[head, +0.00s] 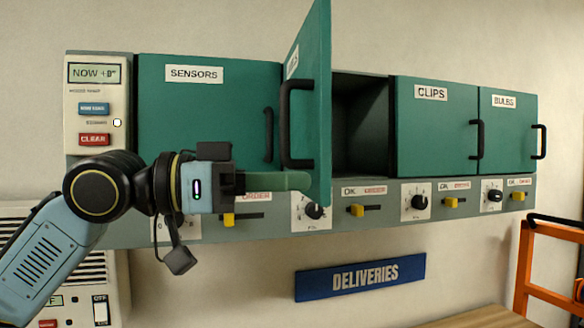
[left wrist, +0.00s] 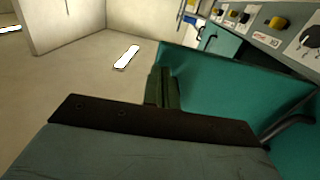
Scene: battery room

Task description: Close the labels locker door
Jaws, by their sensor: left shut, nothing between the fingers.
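The labels locker door (head: 318,110) is green and stands wide open, swung out toward me. Its label (head: 292,64) is seen at a steep angle and only its last letters show. Its black handle (head: 287,125) is on the face turned left. The open compartment (head: 362,125) behind it looks dark and empty. My left gripper (head: 308,181) is shut and empty, its fingertips at the lower part of the door, below the handle; I cannot tell whether they touch it. The left wrist view shows the shut fingers (left wrist: 162,88) close to the green door (left wrist: 235,95). My right gripper is not in view.
The sensors (head: 200,110), clips (head: 432,135) and bulbs (head: 500,140) lockers are shut. Below runs a grey panel with knobs and yellow sliders (head: 357,210). A control panel (head: 97,105) is at left. An orange frame (head: 545,250) stands at right, and a deliveries sign (head: 360,277) hangs below.

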